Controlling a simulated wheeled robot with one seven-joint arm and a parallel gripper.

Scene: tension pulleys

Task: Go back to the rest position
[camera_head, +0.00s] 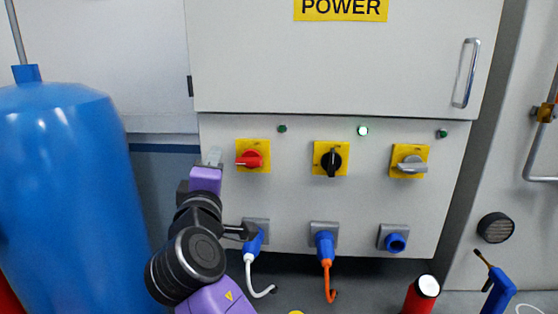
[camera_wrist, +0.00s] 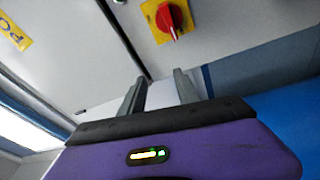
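My gripper (camera_head: 213,157) is at the left edge of the grey power cabinet (camera_head: 290,210), just left of the red switch. My arm rises to it from the bottom of the head view. In the wrist view its two fingers (camera_wrist: 159,77) stand apart with nothing between them. The red switch (camera_head: 250,159) on its yellow plate is beyond the fingertips and apart from them. It also shows in the wrist view (camera_wrist: 168,20). A black switch (camera_head: 331,160) and a grey switch (camera_head: 410,164) sit to its right.
A white-cable plug (camera_head: 253,240) and an orange-cable plug (camera_head: 325,246) sit in sockets below the switches. The right socket (camera_head: 395,242) has no cable. A large blue tank (camera_head: 70,190) stands left of my arm. A red canister (camera_head: 421,296) is at lower right.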

